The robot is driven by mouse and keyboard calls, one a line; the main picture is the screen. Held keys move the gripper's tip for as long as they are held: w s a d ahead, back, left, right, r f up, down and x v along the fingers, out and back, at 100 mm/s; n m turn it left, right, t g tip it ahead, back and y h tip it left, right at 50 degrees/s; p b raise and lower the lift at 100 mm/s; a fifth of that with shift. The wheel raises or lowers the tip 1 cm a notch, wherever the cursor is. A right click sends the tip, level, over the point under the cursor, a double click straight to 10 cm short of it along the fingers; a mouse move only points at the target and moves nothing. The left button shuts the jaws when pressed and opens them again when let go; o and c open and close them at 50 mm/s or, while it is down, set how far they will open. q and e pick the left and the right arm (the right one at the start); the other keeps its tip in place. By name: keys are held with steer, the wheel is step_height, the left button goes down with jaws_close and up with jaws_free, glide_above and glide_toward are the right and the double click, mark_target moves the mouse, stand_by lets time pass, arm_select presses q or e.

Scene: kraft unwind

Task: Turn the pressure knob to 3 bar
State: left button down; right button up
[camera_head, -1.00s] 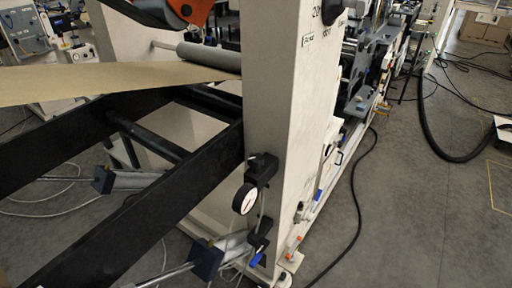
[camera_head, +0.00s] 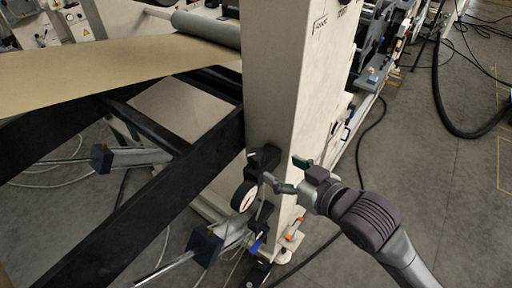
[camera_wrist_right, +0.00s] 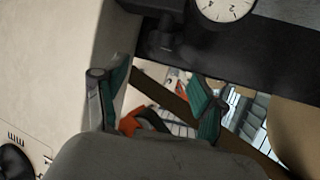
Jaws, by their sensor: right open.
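The black pressure regulator (camera_head: 264,160) is mounted on the cream machine post; its knob is hard to tell from the body. The round white-faced gauge (camera_head: 244,196) with a red needle sits just below and left of it. My right gripper (camera_head: 284,170) is open, its fingers apart just right of the regulator, nothing between them. In the right wrist view, the gripper (camera_wrist_right: 160,92) has green-padded fingers spread; the gauge (camera_wrist_right: 222,8) is cut by the top edge, with a dark regulator part (camera_wrist_right: 166,38) beside it. The needle's reading is too small to tell. My left gripper is out of view.
The cream post (camera_head: 288,90) rises behind the regulator. A black frame beam (camera_head: 160,205) runs to the left under the brown paper web (camera_head: 120,70). A cylinder with a dark block (camera_head: 205,246) is below. Grey floor (camera_head: 460,210) is open at right.

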mark_target(255, 152)
steer(key=p+x, duration=0.1)
steer(key=x, duration=1)
steer(key=shift+a, duration=0.1)
steer(key=shift+w+a+f, duration=0.3)
steer(key=shift+w, duration=0.15)
steer(key=c, duration=1.2)
steer(key=shift+o, duration=0.2)
steer(key=shift+p, duration=0.3)
